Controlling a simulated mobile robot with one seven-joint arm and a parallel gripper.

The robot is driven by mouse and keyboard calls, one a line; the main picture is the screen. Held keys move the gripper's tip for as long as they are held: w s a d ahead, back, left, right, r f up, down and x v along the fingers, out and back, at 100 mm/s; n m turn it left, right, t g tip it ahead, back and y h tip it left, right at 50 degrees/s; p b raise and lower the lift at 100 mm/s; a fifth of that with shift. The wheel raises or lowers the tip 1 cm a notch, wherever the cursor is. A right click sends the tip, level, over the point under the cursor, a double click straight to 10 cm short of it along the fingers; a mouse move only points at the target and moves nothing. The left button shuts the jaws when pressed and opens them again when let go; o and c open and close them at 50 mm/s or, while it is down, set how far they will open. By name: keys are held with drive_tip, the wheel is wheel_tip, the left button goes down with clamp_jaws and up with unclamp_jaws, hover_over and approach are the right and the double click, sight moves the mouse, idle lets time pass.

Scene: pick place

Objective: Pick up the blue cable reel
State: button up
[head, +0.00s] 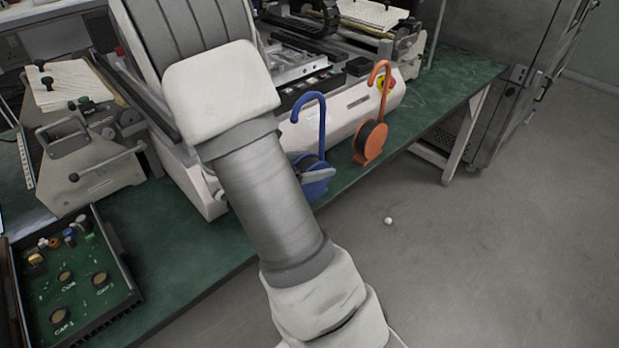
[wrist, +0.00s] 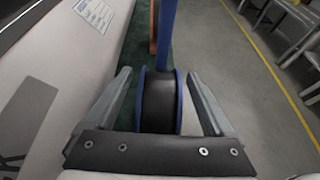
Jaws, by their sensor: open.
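The blue cable reel (head: 313,178) stands upright on the green bench, close to the front of a white machine. It has a tall blue hook handle, and my arm covers part of its lower left side in the head view. In the wrist view the reel (wrist: 160,98) shows a black drum between two blue rims. My gripper (wrist: 160,88) is open, with one finger on each side of the reel and a visible gap at both sides. In the head view a grey part of my gripper (head: 318,176) shows in front of the reel.
An orange cable reel (head: 368,142) stands just beyond the blue one. The white machine (head: 345,108) rises close on the left. The bench (head: 425,115) ends close to the right of the reels, above open floor. A small white ball (head: 388,221) lies on the floor.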

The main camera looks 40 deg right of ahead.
drive_tip(key=shift+x, duration=1.1)
clamp_jaws()
drive_tip(key=shift+r, duration=0.1)
